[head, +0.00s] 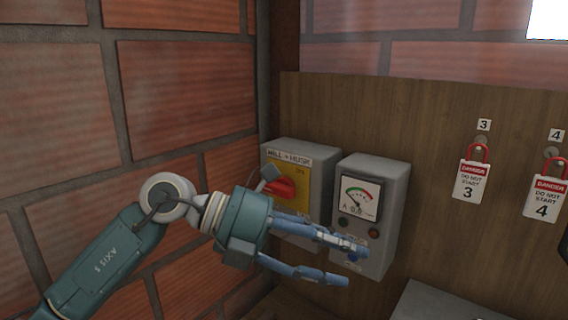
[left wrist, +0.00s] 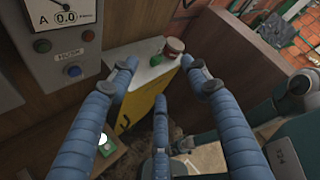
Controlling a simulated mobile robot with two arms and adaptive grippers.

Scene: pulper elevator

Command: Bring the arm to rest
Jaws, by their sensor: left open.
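My left arm comes in from the lower left in the head view. Its gripper (head: 345,262) is in front of the switch box and the meter box, with blue fingers spread and nothing between them. In the left wrist view the fingers (left wrist: 160,75) are also apart and empty. The fingertips overlap the lower part of the meter box in the head view; I cannot tell whether they touch it. My right gripper does not show for certain in either view.
A grey switch box (head: 318,153) with a red knob and a grey meter box (head: 398,190) are on the wooden panel (head: 430,110). Tagged padlocks 3 (head: 470,180) and 4 (head: 545,199) hang at right. Brick wall (head: 185,90) is at left.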

